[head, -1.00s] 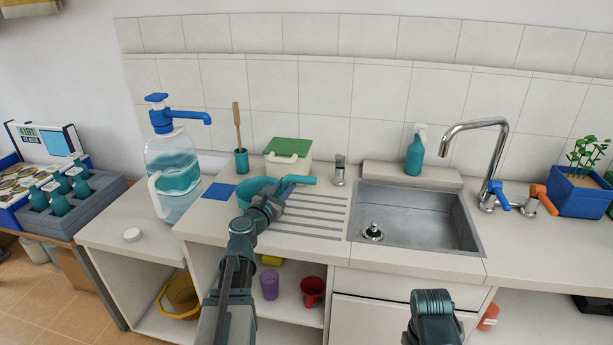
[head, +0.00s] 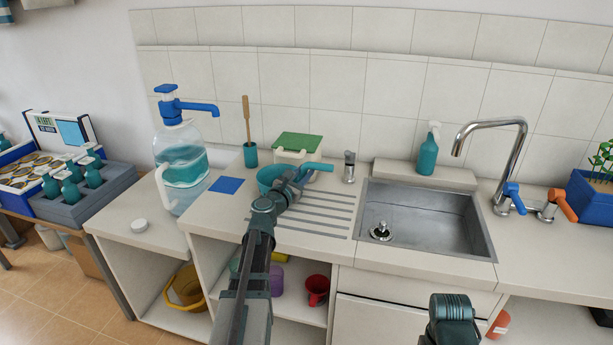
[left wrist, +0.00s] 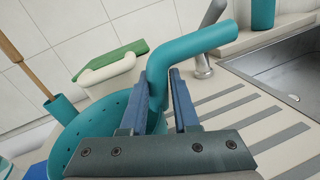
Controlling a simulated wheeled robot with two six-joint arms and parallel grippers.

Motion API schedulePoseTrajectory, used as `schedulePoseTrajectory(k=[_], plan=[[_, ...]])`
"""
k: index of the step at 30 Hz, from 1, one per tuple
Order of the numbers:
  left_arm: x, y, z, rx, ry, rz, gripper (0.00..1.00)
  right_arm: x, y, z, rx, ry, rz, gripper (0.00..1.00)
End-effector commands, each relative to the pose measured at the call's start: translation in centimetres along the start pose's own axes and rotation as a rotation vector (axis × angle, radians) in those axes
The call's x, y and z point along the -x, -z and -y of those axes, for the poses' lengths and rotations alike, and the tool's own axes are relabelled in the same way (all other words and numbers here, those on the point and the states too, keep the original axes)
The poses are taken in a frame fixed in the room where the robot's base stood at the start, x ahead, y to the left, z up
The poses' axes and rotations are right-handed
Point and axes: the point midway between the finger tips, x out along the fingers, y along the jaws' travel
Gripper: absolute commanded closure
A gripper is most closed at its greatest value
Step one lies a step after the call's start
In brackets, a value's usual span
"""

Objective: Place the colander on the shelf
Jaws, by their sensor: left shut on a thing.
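I cannot tell whether the bowl touches the counter. The shelf (head: 290,305) is in the open cabinet under the counter, partly hidden by my left arm.
The shelf holds a red mug (head: 317,289), a purple cup (head: 276,281) and a teal item (head: 234,267). On the counter are a water jug (head: 183,165), a green-lidded box (head: 297,147), a brush cup (head: 250,156) and the sink (head: 425,220). A yellow basin (head: 187,287) is lower left.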

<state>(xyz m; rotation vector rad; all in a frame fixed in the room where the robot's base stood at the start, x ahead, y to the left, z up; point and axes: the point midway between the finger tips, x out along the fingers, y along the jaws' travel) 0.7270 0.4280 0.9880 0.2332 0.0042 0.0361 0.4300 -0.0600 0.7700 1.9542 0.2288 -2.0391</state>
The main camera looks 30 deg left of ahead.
Motion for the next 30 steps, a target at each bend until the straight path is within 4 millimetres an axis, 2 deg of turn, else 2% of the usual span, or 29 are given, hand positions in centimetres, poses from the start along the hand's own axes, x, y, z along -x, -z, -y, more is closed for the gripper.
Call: schedulePoseTrajectory(k=[7, 8, 12, 23, 26, 30], plan=[[0.0, 0.4, 0.1, 0.0, 0.001, 0.0, 1.0, -0.4, 0.0, 0.0, 0.0, 0.0, 0.0, 0.5], [0.0, 0.2, 0.1, 0.0, 0.001, 0.0, 0.66, -0.2, 0.0, 0.0, 0.0, 0.0, 0.0, 0.5], [0.0, 0.2, 0.1, 0.0, 0.001, 0.0, 0.41, -0.2, 0.0, 0.0, 0.0, 0.0, 0.0, 0.5], [0.0, -0.3, 0.0, 0.0, 0.001, 0.0, 0.41, 0.3, 0.0, 0.0, 0.0, 0.0, 0.0, 0.5], [1.5, -0.1, 0.1, 0.0, 0.0, 0.0, 0.41, 0.1, 0.0, 0.0, 0.0, 0.0, 0.0, 0.5], [4.6, -0.1, 0.2, 0.0, -0.001, 0.0, 0.41, 0.1, 0.0, 0.0, 0.0, 0.0, 0.0, 0.5]])
